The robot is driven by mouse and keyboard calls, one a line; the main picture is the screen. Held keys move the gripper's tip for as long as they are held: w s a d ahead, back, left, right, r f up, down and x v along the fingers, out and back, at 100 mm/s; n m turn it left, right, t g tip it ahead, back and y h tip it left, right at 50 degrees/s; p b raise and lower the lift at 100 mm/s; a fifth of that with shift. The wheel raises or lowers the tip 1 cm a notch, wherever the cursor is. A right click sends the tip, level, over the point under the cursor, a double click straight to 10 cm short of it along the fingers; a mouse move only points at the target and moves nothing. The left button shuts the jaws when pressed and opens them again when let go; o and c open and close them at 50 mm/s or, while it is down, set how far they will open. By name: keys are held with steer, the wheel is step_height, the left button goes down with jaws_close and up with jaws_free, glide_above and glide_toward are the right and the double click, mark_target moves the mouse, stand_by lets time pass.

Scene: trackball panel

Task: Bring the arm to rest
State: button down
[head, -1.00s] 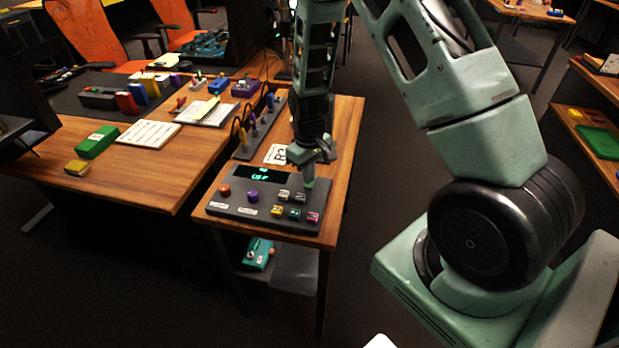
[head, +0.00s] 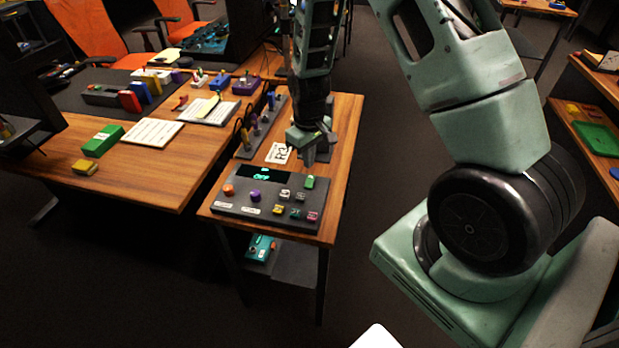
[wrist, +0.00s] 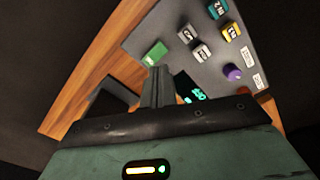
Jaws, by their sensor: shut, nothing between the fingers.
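My gripper (head: 309,157) is above the small wooden table (head: 345,150), just behind the grey trackball panel (head: 232,203). It points down, is shut and holds nothing. The panel has an orange ball (head: 229,190), a purple ball (head: 255,196), several small coloured keys and a dark display with lit green characters. A green key (head: 309,182) stands at its back right corner, apart from my fingertips. In the wrist view my shut fingers (wrist: 157,75) show near the green key (wrist: 155,53), with the purple ball (wrist: 232,72) farther right.
A white card (head: 279,153) with black markings lies behind the panel. A grey strip with several plugs and cables (head: 256,125) runs along the table's left side. A larger desk (head: 150,185) stands to the left with blocks and papers. Shelves (head: 590,140) stand at the right.

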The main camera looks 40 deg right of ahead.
stand_by(0.3)
steer(key=s+a+r+n, duration=0.1)
steer(key=s+a+r, duration=0.1)
steer(key=a+r, duration=0.3)
steer(key=s+a+r+n+y, duration=0.1)
steer(key=s+a+r, duration=0.2)
steer(key=a, duration=0.4)
steer(key=s+a+r+n, duration=0.1)
steer(key=s+a+r, duration=0.1)
steer(key=a+r, duration=0.3)
steer(key=s+a+r+n, duration=0.1)
steer(key=s+a+r, duration=0.2)
steer(key=s, duration=0.5)
steer(key=s+a+r+n, duration=0.2)
steer(key=s+a+r, duration=0.2)
steer(key=s, duration=0.5)
steer(key=shift+a, duration=0.25)
steer(key=shift+s, duration=0.1)
